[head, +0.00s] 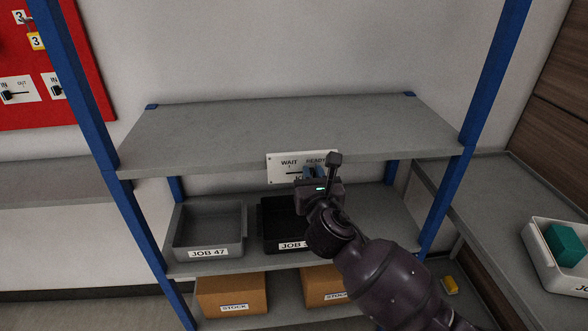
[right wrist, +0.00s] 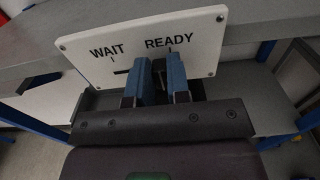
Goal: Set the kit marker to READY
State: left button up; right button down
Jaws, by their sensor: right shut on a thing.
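The white kit marker plate (head: 279,173) is fixed to the front edge of the upper shelf, with WAIT on the left and READY on the right. It also shows in the right wrist view (right wrist: 95,66). My right gripper (head: 312,172) is at the plate from the front. In the right wrist view its blue fingers (right wrist: 159,76) are shut on the dark marker knob (right wrist: 158,66), mostly hidden between them. The knob is under READY, a little left of its tick line. The slot shows bare to its left, toward WAIT. My left gripper is out of view.
Below the plate stand a grey JOB 47 bin (head: 208,233) and a black bin (head: 275,232), partly behind my right arm. Cardboard STOCK boxes (head: 232,294) are on the lowest shelf. The upper shelf (head: 250,130) is empty. Blue posts (head: 82,85) flank the rack.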

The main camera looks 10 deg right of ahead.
jog(key=shift+w+d+r, duration=0.1)
jog(key=shift+d+r, duration=0.05)
jog(key=shift+d, duration=0.65)
jog(key=c, duration=1.1)
grip_release()
jog(key=shift+d, duration=0.2)
jog(key=shift+a, duration=0.1)
jog(key=s, duration=1.1)
